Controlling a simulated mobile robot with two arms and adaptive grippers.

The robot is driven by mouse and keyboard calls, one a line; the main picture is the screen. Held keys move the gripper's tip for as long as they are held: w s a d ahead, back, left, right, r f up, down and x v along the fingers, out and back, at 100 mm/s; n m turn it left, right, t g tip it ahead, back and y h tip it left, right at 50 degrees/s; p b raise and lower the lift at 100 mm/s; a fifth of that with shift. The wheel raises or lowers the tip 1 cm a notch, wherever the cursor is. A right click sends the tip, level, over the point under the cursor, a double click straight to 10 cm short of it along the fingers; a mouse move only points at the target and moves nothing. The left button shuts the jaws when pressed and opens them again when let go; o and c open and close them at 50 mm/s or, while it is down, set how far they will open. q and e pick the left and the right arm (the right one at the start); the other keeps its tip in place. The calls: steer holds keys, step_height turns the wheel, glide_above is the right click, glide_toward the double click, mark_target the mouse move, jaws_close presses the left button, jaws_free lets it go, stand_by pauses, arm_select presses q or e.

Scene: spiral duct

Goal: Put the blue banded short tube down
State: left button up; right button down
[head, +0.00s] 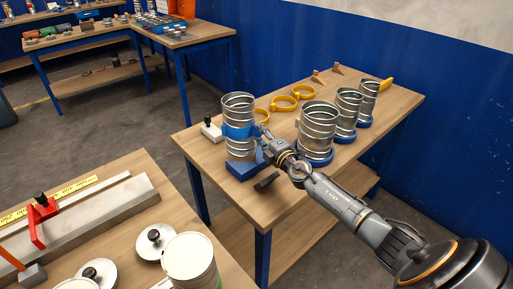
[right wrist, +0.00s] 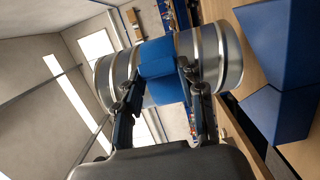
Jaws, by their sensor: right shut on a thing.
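The blue banded short tube (head: 239,107) is a ribbed silver cylinder with a blue band around its middle. It stands upright near the left front of the far wooden table (head: 300,182). My right gripper (head: 260,136) is shut on its band from the right side. In the right wrist view the two fingers (right wrist: 156,84) lie on both sides of the blue band of the tube (right wrist: 212,56). A blue block (head: 243,171) is just below the tube's lower end; I cannot tell whether they touch. My left gripper is not in view.
Three more silver tubes stand right of my gripper, the nearest (head: 318,120) in a blue ring. Yellow clamps (head: 283,103) lie behind. A white block with a black knob (head: 211,130) is left of the tube; a small dark piece (head: 266,182) lies in front.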

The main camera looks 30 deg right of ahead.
mark_target(252, 140)
steer(key=shift+w+a+f, duration=0.1)
steer(key=shift+w+f, duration=0.05)
steer(key=shift+f, duration=0.05)
steer(key=f+b, duration=0.2)
steer(key=f, duration=0.1)
steer(key=shift+w+a+f+b, duration=0.15)
steer(key=shift+w+a+b, duration=0.05)
steer(key=shift+a+b, duration=0.15)
steer(key=shift+f, duration=0.3)
steer(key=shift+f+b, duration=0.1)
steer(key=shift+b, duration=0.25)
steer(key=c, duration=1.1)
jaws_free()
steer(key=shift+f, duration=0.1)
